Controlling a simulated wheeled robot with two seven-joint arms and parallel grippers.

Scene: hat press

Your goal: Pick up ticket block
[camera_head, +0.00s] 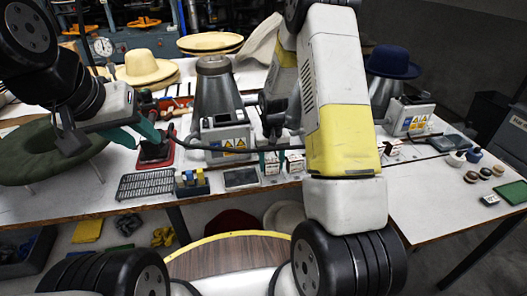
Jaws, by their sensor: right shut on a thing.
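The ticket block (272,168) is a small white block with red marking, at the front middle of the work table. My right gripper (272,161) reaches down over it from behind my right forearm. Its two teal fingers are shut on the block, one on each side. The block is at table height; I cannot tell whether it touches the top. A similar white and red block (295,163) stands just right of it. My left gripper (142,138) has its teal fingers spread apart, empty, over the left part of the table near a red tray.
The red tray (145,164) holds a dark object. A black grid (147,184), a small holder (191,184) and a dark flat pad (241,178) lie along the front edge. Grey hat presses stand behind. A green hat brim (40,150) is at left; small round pads (472,177) at right.

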